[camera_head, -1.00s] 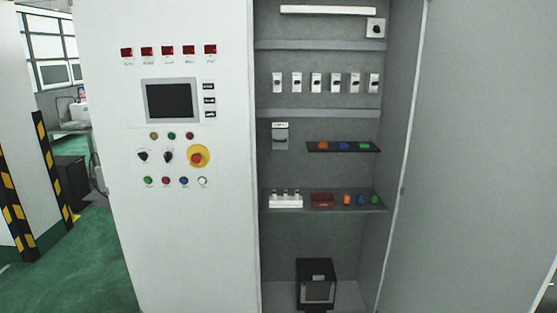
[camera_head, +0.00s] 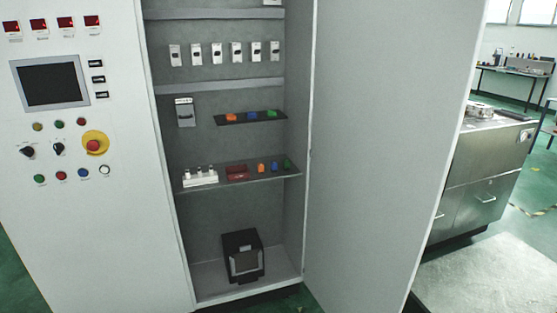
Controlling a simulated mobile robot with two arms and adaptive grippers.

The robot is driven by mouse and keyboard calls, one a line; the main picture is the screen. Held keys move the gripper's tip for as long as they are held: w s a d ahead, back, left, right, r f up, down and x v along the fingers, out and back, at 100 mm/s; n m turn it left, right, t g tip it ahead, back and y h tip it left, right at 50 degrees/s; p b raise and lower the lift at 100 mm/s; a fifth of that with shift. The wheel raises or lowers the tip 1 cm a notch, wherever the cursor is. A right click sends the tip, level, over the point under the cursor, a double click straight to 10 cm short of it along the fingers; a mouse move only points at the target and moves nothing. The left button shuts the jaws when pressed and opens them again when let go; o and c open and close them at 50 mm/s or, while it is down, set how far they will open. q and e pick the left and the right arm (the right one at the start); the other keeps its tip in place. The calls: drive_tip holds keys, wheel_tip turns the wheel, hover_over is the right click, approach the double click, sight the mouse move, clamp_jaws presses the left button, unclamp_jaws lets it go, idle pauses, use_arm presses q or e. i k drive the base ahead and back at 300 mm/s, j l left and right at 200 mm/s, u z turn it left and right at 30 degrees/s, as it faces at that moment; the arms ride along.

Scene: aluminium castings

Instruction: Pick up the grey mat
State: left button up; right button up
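A flat, pale grey sheet-like area (camera_head: 490,280) lies on the green floor at the lower right, in front of a steel cabinet. It may be the grey mat, but I cannot tell for sure. Its near part is cut off by the bottom of the picture, and the open cabinet door hides part of its left side. Neither of my grippers is in view.
A white control cabinet (camera_head: 80,230) stands close at the left, with its grey door (camera_head: 390,130) open across the middle. Inside are switches, shelves and a black box (camera_head: 243,256). A steel cabinet (camera_head: 480,185) and a table (camera_head: 515,72) stand at the right.

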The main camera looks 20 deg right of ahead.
sight(246, 259)
drive_tip(key=l+u, duration=0.15)
drive_tip(key=l, duration=0.85)
drive_tip(key=l+u, duration=0.1)
drive_tip(key=l, duration=0.85)
drive_tip(key=l+u, duration=0.15)
drive_tip(key=l, duration=0.85)
drive_tip(key=k+l+u, duration=0.1)
drive_tip(key=l, duration=0.85)
drive_tip(key=j, duration=0.65)
drive_tip(key=i+j, duration=0.1)
drive_tip(key=j, duration=0.25)
drive_tip(key=i+j, duration=0.15)
drive_tip(key=j, duration=0.25)
drive_tip(key=i+j, duration=0.1)
drive_tip(key=j, duration=0.25)
drive_tip(key=i+j, duration=0.1)
drive_tip(key=j, duration=0.25)
drive_tip(key=i+j, duration=0.15)
drive_tip(key=j, duration=0.2)
